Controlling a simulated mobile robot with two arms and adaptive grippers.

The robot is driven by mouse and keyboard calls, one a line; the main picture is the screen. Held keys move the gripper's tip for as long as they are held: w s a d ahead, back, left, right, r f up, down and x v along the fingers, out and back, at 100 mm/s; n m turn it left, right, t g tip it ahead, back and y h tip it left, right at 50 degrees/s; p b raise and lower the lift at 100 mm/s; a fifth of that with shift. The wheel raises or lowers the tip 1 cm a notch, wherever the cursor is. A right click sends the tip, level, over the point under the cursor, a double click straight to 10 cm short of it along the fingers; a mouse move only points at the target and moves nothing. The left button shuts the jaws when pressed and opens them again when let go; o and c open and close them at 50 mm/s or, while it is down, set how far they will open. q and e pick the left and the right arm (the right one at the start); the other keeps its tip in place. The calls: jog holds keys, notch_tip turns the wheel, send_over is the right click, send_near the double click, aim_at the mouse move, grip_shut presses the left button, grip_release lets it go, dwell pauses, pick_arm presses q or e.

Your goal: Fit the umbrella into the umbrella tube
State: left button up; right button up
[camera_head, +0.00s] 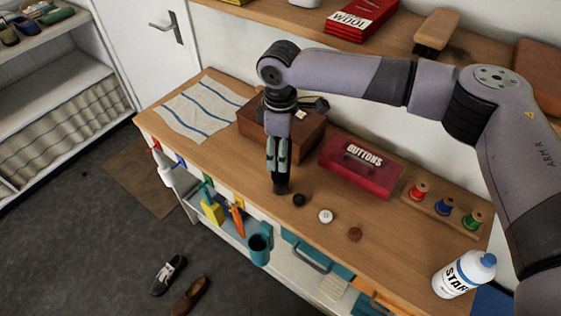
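A teal tube (258,248), open at the top, is fixed at the bench's front edge; it looks like the umbrella tube. An orange, slim thing (236,220) hangs on the bench front to its left; it may be the folded umbrella, but I cannot be sure. My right gripper (280,187) points straight down over the wooden bench top, above and behind the tube, left of a black button (298,200). Its fingers come together at the dark tips, and I see nothing held between them. My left gripper is not in view.
A brown box (305,140) stands behind the gripper, with a red buttons box (352,172) to its right. A white button (325,216), thread spools (444,207) and a starch bottle (456,279) are further right. A yellow thing (212,213) hangs near the orange one. Shoes lie on the floor.

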grip_shut()
dwell(0.6)
jog(key=shift+w, duration=0.1)
